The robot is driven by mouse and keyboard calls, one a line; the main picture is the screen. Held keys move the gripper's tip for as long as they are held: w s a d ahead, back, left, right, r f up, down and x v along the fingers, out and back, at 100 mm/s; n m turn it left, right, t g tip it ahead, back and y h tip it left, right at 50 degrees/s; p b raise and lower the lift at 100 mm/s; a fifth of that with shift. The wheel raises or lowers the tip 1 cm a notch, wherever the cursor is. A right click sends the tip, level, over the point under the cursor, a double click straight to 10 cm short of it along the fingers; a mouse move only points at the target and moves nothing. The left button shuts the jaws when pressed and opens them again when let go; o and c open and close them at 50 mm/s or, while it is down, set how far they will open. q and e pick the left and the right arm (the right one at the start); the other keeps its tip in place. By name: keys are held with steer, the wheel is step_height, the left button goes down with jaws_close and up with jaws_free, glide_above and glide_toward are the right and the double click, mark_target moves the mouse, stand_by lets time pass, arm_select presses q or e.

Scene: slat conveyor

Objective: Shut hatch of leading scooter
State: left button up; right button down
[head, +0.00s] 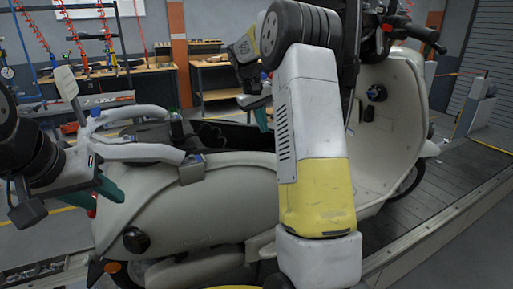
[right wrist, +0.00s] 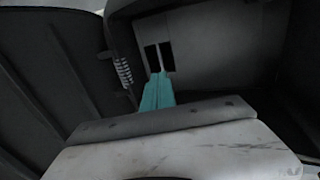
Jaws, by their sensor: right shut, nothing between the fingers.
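The cream scooter (head: 215,205) stands across the head view, with its front shield (head: 385,100) to the right. A dark opening (head: 232,135) shows along its top; which part is the hatch, and its angle, is unclear. My right gripper (head: 262,118) is over the top of the scooter, partly hidden by my right arm. In the right wrist view its teal fingers (right wrist: 157,92) are shut and empty, in front of a grey surface with two dark slots (right wrist: 160,57). My left gripper (head: 110,187) is beside the scooter's rear; its finger gap is not clear.
A coil spring (right wrist: 123,72) and a dark ribbed panel (right wrist: 50,90) are close to the right fingers. The pale rear rail (head: 135,152) is near my left gripper. The slat conveyor (head: 430,185) runs below the scooter. Workbenches (head: 215,75) stand behind.

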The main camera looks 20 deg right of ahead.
steer(key=x, duration=1.3)
steer(key=shift+f, duration=0.4)
steer(key=shift+w+d, duration=0.1)
steer(key=f, duration=0.1)
steer(key=f+y, duration=0.1)
steer(key=f, duration=0.1)
steer(key=shift+d, duration=0.2)
